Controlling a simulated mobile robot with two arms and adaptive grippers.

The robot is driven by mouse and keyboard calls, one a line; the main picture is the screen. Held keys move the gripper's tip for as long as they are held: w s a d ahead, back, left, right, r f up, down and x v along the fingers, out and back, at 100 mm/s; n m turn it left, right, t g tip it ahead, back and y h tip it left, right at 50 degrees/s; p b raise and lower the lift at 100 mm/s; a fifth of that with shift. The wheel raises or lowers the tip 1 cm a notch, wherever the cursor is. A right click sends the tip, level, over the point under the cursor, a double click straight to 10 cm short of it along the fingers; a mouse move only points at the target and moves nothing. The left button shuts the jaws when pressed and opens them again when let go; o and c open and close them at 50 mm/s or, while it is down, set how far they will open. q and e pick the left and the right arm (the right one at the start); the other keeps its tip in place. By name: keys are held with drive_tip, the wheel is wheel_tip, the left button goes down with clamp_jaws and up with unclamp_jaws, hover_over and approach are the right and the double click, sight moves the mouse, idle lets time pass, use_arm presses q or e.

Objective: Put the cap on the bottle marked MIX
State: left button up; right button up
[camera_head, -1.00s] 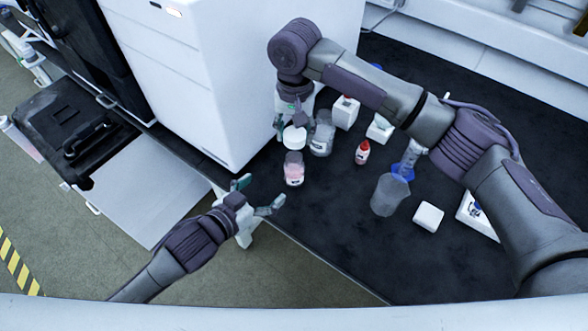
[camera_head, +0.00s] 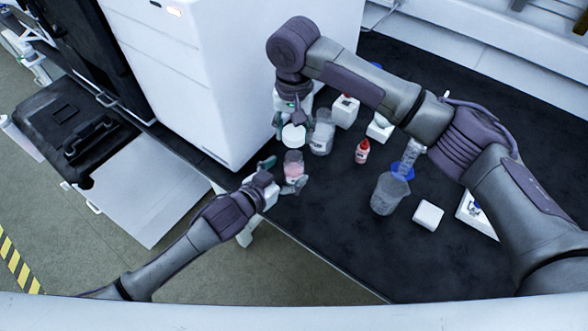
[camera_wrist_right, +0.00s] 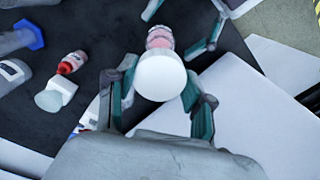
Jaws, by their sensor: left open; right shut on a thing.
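The white cap (camera_head: 293,135) is held in my right gripper (camera_head: 292,122). In the right wrist view the cap (camera_wrist_right: 161,76) sits between both fingers of that gripper (camera_wrist_right: 158,88). The bottle with pink contents (camera_head: 293,165) stands upright on the dark bench, just in front of the cap in the head view. It is partly hidden behind the cap in the right wrist view (camera_wrist_right: 160,39). Its label is not readable here. My left gripper (camera_head: 281,174) is open, with its fingers on either side of the pink bottle; I cannot tell whether they touch it.
A larger clear bottle (camera_head: 322,138) stands close right of the cap. A red bottle (camera_head: 362,152), a grey beaker (camera_head: 388,195) and white boxes (camera_head: 428,215) are farther right. The white cabinet (camera_head: 210,90) is at left. The front bench is clear.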

sight(288, 170)
use_arm(q)
drive_tip(key=shift+x, duration=1.8)
drive_tip(key=shift+c, duration=0.3)
clamp_jaws()
use_arm(e)
drive_tip(key=shift+s+f, duration=0.1)
drive_tip(key=shift+f, duration=2.4)
